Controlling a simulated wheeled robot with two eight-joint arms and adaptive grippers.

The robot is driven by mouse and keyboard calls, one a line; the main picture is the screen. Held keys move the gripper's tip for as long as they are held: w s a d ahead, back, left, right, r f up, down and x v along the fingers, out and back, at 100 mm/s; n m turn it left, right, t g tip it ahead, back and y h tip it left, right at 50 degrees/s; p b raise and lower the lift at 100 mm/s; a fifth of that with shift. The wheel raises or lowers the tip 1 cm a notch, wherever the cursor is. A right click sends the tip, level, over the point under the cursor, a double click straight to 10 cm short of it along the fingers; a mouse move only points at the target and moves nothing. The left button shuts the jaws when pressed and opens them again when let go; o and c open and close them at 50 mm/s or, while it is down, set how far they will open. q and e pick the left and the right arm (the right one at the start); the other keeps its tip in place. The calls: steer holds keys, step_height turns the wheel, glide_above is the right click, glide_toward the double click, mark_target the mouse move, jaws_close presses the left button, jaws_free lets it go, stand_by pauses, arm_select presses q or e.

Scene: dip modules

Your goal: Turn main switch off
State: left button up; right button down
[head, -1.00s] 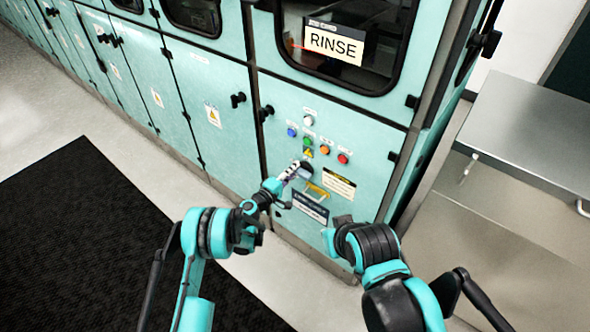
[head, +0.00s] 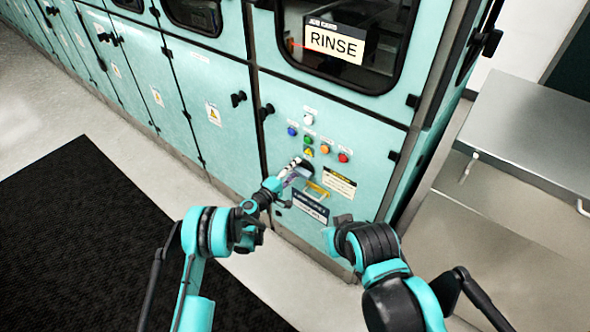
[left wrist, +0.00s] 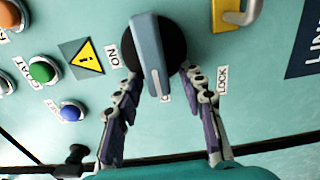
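The main switch is a round black knob with a grey-blue bar handle (left wrist: 152,60) on the teal panel. In the left wrist view the handle runs nearly up and down, between an ON label at left and a LOCK label at right. In the head view the switch (head: 307,165) is partly hidden by my left gripper (head: 296,168). My left gripper (left wrist: 158,76) is open, one finger on each side of the handle's lower part, with gaps visible. Contact is not evident. My right gripper (head: 337,228) hangs before the panel, its fingers unclear.
Blue (left wrist: 73,110), green (left wrist: 43,70) and orange buttons lie beside the switch. A yellow hasp (left wrist: 237,14) is on its other side. A RINSE sign (head: 334,46) is in the window above. A metal table (head: 530,130) stands at right; a black mat (head: 80,220) lies on the floor.

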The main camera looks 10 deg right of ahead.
arm_select(q)
steer(key=v, duration=0.7)
steer(key=shift+s+a, duration=0.15)
steer(key=shift+a, duration=0.05)
steer(key=a+r+m+g+y, duration=0.1)
steer(key=a+r+m+y, duration=0.25)
steer(key=r, duration=0.85)
steer(key=s+a+r+m+g+y, duration=0.1)
steer(key=s+a+r+m+y, duration=0.1)
steer(key=s+a+r, duration=0.6)
steer(key=s+a+m+g+y, duration=0.1)
steer(key=s+a+y, duration=0.3)
steer(key=s+a, duration=0.5)
steer(key=s+a+m+g+y, duration=0.1)
steer(key=s+a+y, duration=0.3)
steer(key=s+a, duration=0.6)
steer(key=s, duration=0.7)
steer(key=shift+s+a+f+y, duration=0.2)
steer(key=shift+s+f+y, duration=0.1)
steer(key=shift+s+y, duration=0.05)
